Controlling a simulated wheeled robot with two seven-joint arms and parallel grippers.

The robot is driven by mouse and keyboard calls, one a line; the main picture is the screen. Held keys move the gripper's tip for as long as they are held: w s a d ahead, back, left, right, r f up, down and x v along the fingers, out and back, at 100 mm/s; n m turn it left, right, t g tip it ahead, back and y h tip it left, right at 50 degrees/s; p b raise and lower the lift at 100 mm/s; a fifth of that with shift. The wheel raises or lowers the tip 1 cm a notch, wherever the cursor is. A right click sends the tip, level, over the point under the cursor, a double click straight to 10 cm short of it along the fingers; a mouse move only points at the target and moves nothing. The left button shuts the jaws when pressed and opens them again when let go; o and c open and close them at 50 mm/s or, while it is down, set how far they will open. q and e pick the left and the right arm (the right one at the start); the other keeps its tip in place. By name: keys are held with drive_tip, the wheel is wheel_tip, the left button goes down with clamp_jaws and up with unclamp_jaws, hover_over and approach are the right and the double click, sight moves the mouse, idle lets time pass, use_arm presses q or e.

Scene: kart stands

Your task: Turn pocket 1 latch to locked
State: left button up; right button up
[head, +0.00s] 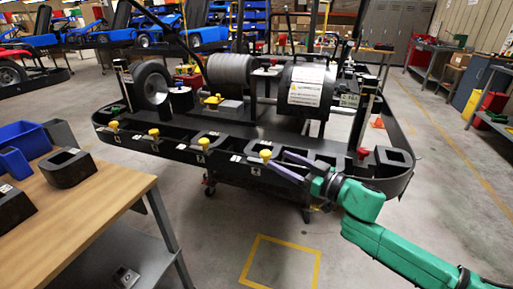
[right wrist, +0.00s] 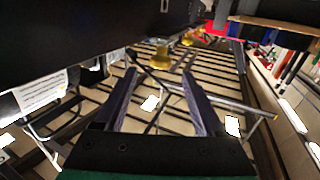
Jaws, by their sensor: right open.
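A black kart stand (head: 230,150) has a row of pockets along its front edge, with several yellow-knobbed latches. The rightmost yellow latch (head: 265,155) is beside the fingertips of my right gripper (head: 277,159). Further latches stand to the left, including one yellow latch (head: 204,144) and another yellow latch (head: 154,133). In the right wrist view the gripper (right wrist: 158,74) is open and empty, with a yellow knob (right wrist: 160,57) just beyond and between its tips. I cannot read which pocket is 1. My left gripper is not in view.
A wooden table (head: 90,205) with blue bins (head: 25,140) and black blocks (head: 67,167) stands at the left. A red knob (head: 362,153) is on the stand's right side. A wheel (head: 151,85) and grey rolls (head: 231,70) sit on the stand. The floor in front is clear.

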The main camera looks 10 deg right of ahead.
drive_tip(key=p+x, duration=0.1)
drive_tip(key=x, duration=0.8)
drive_tip(key=shift+w+a, duration=0.2)
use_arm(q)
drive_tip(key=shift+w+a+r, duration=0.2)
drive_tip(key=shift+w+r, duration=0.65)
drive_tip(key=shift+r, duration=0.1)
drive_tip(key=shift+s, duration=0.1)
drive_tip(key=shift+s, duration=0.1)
use_arm(e)
clamp_jaws()
